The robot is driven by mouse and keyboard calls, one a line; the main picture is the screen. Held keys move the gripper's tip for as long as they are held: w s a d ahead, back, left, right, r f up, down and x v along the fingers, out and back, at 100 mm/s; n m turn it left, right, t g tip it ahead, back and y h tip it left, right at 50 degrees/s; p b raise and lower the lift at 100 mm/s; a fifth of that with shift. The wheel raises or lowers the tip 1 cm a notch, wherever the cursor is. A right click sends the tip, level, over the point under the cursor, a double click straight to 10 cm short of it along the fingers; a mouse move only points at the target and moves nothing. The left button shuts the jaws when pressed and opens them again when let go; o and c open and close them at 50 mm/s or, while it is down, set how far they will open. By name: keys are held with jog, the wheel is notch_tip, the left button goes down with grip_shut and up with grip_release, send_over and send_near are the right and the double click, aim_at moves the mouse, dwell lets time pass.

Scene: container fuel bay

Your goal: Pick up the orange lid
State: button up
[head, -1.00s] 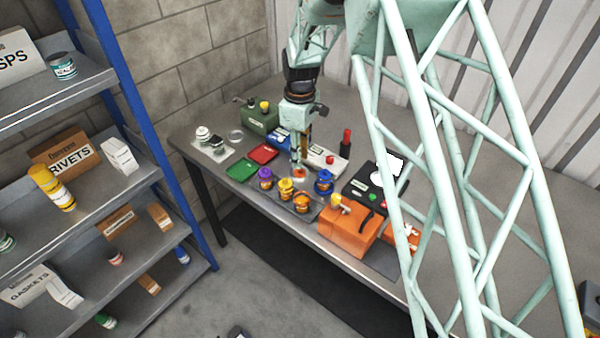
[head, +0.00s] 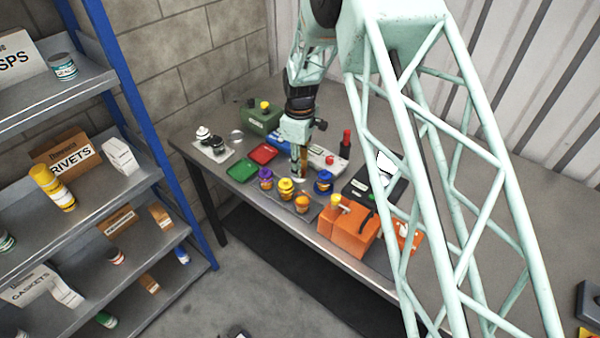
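My gripper (head: 298,177) points down over the workbench, just behind a group of small jars. Its fingertips are tiny here, and I cannot tell whether they are open or shut, or whether they hold anything. A small pale spot shows at the fingertips; I cannot tell what it is. No separate orange lid shows clearly; the gripper may hide it. An orange-topped jar (head: 302,203) stands in front of the gripper. A yellow-topped jar (head: 286,188) and a purple-topped jar (head: 266,177) stand to its left, and a blue-topped jar (head: 323,181) stands at right.
An orange box (head: 346,232) stands at the bench's front edge, right of the jars. A black case (head: 362,185) lies behind it. Red (head: 263,153) and green (head: 242,170) trays lie at left. A dark-and-red upright object (head: 345,143) stands behind. Shelves (head: 110,200) stand left.

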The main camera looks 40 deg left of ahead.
jog(key=shift+c, duration=0.7)
jog(key=c, duration=0.6)
